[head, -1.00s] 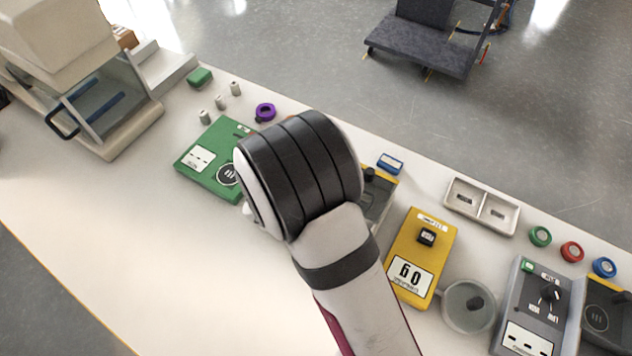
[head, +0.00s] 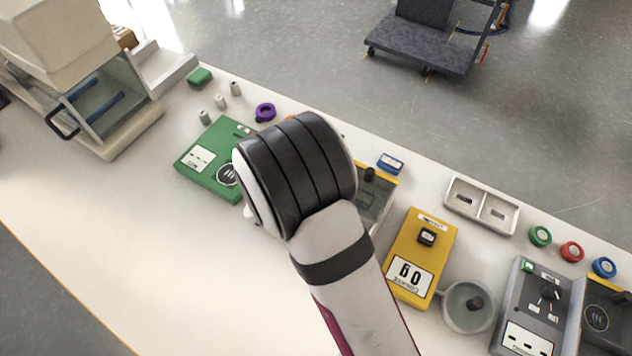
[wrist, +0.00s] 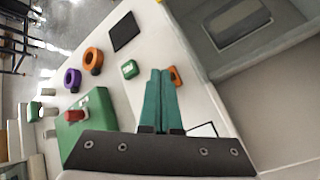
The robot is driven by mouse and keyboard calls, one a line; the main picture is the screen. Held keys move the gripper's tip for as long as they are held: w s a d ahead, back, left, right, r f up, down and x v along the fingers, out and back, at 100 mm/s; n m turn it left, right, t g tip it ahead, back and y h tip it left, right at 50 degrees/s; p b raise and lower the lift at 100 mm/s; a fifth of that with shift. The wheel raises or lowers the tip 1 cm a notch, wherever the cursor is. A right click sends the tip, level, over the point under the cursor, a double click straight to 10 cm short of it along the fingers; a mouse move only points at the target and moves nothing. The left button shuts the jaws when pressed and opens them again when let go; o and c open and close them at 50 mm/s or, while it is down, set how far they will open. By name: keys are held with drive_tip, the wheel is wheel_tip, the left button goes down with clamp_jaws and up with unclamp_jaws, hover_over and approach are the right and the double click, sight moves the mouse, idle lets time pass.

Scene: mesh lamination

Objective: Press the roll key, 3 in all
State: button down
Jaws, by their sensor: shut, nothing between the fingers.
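My gripper (wrist: 158,100) shows in the wrist view as two teal fingers side by side, shut and empty. In the head view my own arm hides the fingertips. A green device (head: 195,180) with a white label and a round black emblem lies left of my wrist in the head view. A green box (wrist: 98,118) with a red part (wrist: 76,115) on it is left of the fingers in the wrist view. A yellow device (head: 432,235) with a black key (head: 427,237) stands right of my arm. I cannot read which key is the roll key.
A grey knob device (head: 535,300), a round grey dish (head: 455,315) and a two-pocket tray (head: 463,187) are at the right. A purple ring (head: 265,112) lies behind the green device. A large machine (head: 90,120) stands at the left. The front left table is clear.

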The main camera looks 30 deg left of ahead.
idle(0.4)
drive_tip(key=shift+r, duration=0.85)
drive_tip(key=shift+r, duration=2.5)
drive_tip(key=shift+d, duration=0.1)
